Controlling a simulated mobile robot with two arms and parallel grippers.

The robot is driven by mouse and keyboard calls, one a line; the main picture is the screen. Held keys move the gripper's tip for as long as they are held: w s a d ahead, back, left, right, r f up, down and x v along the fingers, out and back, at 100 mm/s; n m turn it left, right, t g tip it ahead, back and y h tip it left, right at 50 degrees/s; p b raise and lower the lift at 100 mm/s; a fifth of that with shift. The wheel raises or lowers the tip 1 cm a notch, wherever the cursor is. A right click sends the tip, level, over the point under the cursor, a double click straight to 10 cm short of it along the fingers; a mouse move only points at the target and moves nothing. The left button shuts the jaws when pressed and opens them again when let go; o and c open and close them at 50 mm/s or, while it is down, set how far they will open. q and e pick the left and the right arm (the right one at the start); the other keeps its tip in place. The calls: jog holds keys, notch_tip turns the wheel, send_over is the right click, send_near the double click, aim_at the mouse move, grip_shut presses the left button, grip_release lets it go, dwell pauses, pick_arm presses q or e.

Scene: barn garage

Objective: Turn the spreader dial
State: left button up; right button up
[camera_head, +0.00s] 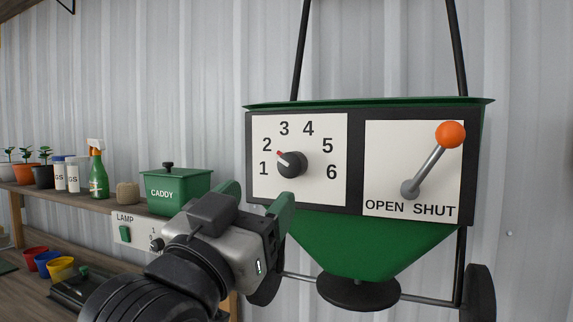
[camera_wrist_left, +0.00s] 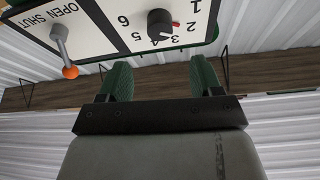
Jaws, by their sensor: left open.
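The spreader dial (camera_head: 293,164) is a black round knob on a white plate numbered 1 to 6 on the green spreader (camera_head: 345,245). Its red mark points up-left, close to 2. The dial also shows in the wrist view (camera_wrist_left: 159,25), upside down. My left gripper (camera_head: 258,203) is open and empty, below and left of the dial. Its two green fingers stand apart from the dial. In the wrist view the dial lies beyond the gap between the fingertips (camera_wrist_left: 163,72). My right gripper is not in view.
A lever with an orange ball (camera_head: 451,134) stands right of the dial, leaning toward SHUT. At left, a shelf (camera_head: 90,203) holds plants, bottles, a spray bottle (camera_head: 98,170) and a green caddy (camera_head: 178,190). A lamp switch box (camera_head: 126,232) sits below the caddy.

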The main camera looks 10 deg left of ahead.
aim_at(289, 165)
pick_arm(q)
jog(key=p+x, duration=0.2)
jog(key=x, duration=0.5)
jog(key=shift+w+r, duration=0.15)
jog(key=shift+w, duration=0.15)
jog(key=shift+w+d+r, duration=0.15)
jog(key=shift+w, duration=0.5)
jog(key=shift+c, duration=0.4)
jog(key=c, duration=0.8)
jog(key=shift+p, duration=0.3)
jog(key=shift+c, duration=0.2)
